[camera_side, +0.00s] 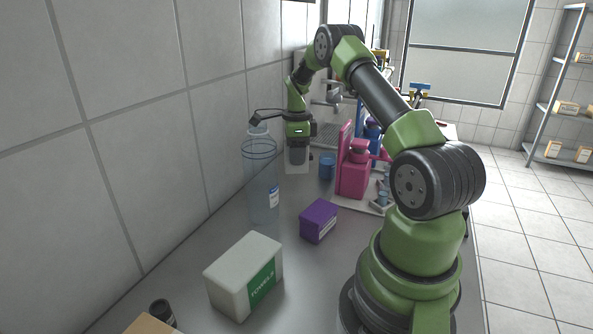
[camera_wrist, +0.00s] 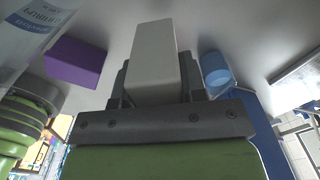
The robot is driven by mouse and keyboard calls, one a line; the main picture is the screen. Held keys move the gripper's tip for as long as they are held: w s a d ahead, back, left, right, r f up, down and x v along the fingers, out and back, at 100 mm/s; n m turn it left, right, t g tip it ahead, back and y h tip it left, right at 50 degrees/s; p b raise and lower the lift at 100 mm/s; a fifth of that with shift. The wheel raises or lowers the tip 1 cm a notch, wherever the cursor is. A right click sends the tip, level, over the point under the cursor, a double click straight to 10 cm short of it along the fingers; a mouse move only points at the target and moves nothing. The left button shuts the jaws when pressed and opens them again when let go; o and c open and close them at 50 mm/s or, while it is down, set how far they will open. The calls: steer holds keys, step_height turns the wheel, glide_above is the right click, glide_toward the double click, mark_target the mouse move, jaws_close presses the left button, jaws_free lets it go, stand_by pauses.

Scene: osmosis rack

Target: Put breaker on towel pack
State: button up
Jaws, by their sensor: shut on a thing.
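My gripper (camera_side: 298,147) points down at the back of the counter near the wall. It is shut on a pale grey-white block (camera_side: 297,167), which also shows between my fingers in the wrist view (camera_wrist: 153,58). The towel pack (camera_side: 242,276), a white box with a green "TOWELS" label, lies at the front of the counter, well apart from my gripper. I cannot tell which object is the breaker.
A purple box (camera_side: 318,221) lies between the towel pack and the pink apparatus (camera_side: 354,175). A blue cup (camera_side: 327,166) stands right of the block. A dark bottle (camera_side: 162,312) is at the front left. The top of the towel pack is clear.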

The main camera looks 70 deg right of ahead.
steer(key=r, duration=0.1)
steer(key=s+r+n, duration=0.1)
steer(key=r, duration=0.1)
steer(key=r+n, duration=0.1)
steer(key=r, duration=0.1)
steer(key=shift+s+d+r, duration=0.1)
steer(key=shift+s+d, duration=0.05)
steer(key=shift+d, duration=0.1)
steer(key=s+a+r+n, duration=0.1)
steer(key=s+a+n, duration=0.2)
steer(key=a+n, duration=0.5)
steer(key=s+a+r+n, duration=0.1)
steer(key=s+a+n, duration=0.3)
steer(key=a, duration=0.8)
steer(key=w+a+r+n, duration=0.2)
steer(key=w+n, duration=0.5)
steer(key=n, duration=0.4)
steer(key=m, duration=1.3)
glide_above(242, 259)
step_height(242, 259, down, 8)
steer(key=shift+r, duration=0.15)
